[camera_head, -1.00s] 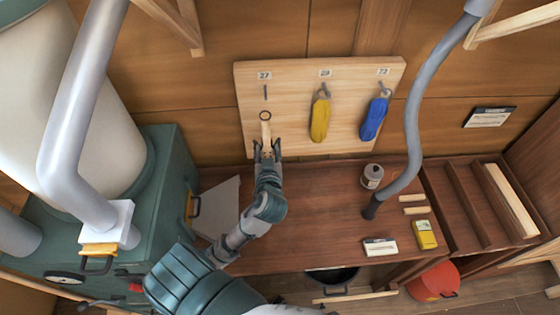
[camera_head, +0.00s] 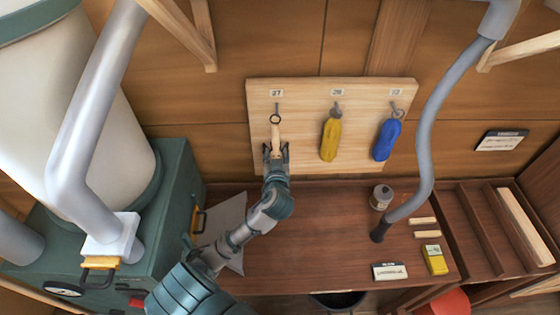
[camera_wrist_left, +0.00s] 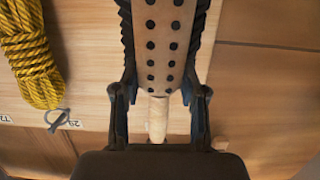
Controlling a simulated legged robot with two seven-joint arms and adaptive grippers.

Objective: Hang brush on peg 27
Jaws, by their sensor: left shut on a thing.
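The pale wooden brush (camera_head: 275,132) is upright in front of the pegboard, with a dark ring (camera_head: 275,119) at its top. The ring meets the lower end of peg 27 (camera_head: 277,106) in the head view; I cannot tell whether it is around the peg or in front of it. My left gripper (camera_head: 275,152) is shut on the brush from below. The left wrist view shows the brush's dotted face (camera_wrist_left: 165,45) between the fingers and its handle (camera_wrist_left: 158,118); the peg is hidden there. My right gripper is not in view.
The pegboard (camera_head: 300,95) also holds a yellow rope bundle (camera_head: 331,140) on the middle peg and a blue one (camera_head: 387,140) on the right peg. A grey hose (camera_head: 427,130) hangs at the right. A small can (camera_head: 381,197) stands on the bench (camera_head: 320,225).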

